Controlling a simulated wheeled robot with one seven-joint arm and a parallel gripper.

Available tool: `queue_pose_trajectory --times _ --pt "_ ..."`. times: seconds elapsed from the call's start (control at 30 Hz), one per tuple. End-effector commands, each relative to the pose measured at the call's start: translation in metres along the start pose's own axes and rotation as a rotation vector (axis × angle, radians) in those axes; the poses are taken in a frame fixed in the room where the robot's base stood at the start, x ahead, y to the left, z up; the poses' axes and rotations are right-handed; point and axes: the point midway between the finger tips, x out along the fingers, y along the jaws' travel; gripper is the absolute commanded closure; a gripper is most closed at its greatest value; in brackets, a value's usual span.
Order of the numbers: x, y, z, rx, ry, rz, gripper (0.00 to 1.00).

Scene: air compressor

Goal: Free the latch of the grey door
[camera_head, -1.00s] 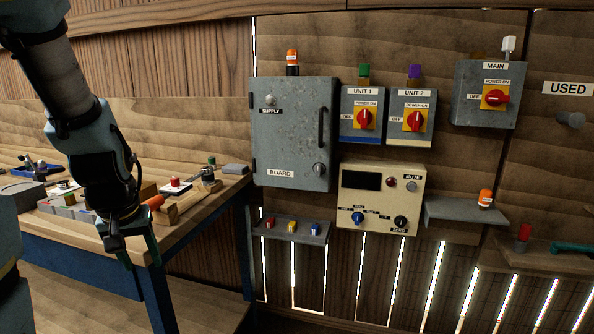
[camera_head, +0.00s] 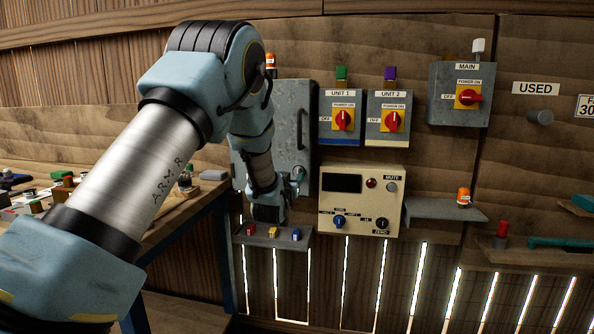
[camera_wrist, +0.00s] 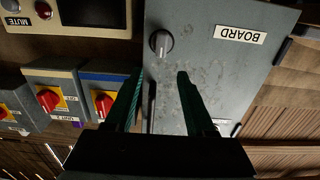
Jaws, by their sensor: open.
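The grey door (camera_head: 283,105) marked BOARD is shut on the wall cabinet, with a black bar handle (camera_head: 299,128) at its right edge. The wrist view is upside down and shows the grey door (camera_wrist: 205,60) with the round latch knob (camera_wrist: 160,42). My gripper (camera_wrist: 160,74) is open and empty there, its two fingers pointing toward the knob. The knob appears just beyond the fingertips; I cannot tell the exact gap.
Right of the door are the UNIT 1 switch box (camera_head: 340,117), the UNIT 2 switch box (camera_head: 388,118) and a beige panel (camera_head: 348,208). A small shelf (camera_head: 271,240) with coloured pieces is just below my gripper. A cluttered workbench (camera_head: 190,215) stands left.

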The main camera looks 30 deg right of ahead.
Motion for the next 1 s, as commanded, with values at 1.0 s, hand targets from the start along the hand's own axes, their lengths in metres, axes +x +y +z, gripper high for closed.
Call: queue_pose_trajectory --times 1.0 --pt "0.087 -0.001 0.000 -0.001 -0.002 -0.001 0.53"
